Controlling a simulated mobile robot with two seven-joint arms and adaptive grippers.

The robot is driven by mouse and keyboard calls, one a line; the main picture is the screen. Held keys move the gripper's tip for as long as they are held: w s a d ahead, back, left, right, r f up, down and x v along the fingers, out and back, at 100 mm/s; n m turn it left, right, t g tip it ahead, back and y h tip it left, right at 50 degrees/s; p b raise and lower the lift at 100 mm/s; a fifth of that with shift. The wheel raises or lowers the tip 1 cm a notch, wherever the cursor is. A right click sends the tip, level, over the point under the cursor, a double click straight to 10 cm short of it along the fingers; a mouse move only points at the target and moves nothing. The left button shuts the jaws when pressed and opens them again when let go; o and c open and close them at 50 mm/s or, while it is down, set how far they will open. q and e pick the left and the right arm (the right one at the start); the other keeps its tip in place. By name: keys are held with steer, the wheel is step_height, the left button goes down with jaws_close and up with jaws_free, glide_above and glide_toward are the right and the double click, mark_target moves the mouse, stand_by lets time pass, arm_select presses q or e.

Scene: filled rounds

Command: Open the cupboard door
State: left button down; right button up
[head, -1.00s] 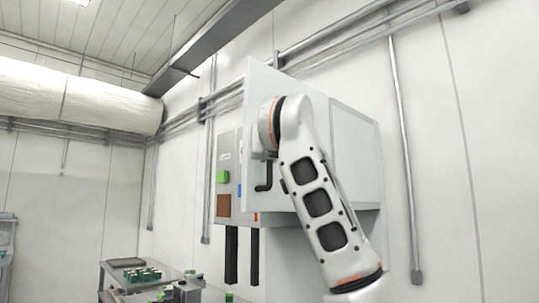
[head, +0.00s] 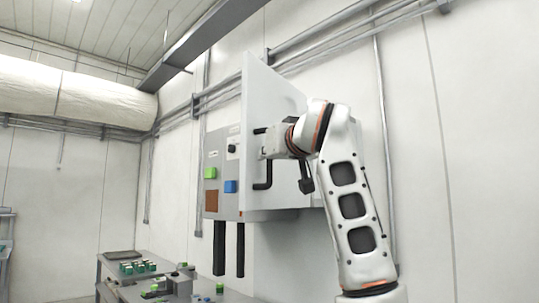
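The cupboard door (head: 284,105) is a large white panel that stands swung out from the wall, with its free edge at the left. A black bar handle (head: 269,176) is on its face near that edge. My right gripper (head: 267,147) is at the handle's upper half, and the bar shows above and below it. It looks shut on the bar, though its fingertips are small and partly hidden. My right arm covers the lower right part of the door and most of the cupboard body. My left gripper is not in view.
A grey control box (head: 212,190) with green, blue and brown squares is on the wall just left of the door. Two dark ducts hang below it. A grey table (head: 113,266) with small green-marked items stands at the lower left. Pipes run along the wall.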

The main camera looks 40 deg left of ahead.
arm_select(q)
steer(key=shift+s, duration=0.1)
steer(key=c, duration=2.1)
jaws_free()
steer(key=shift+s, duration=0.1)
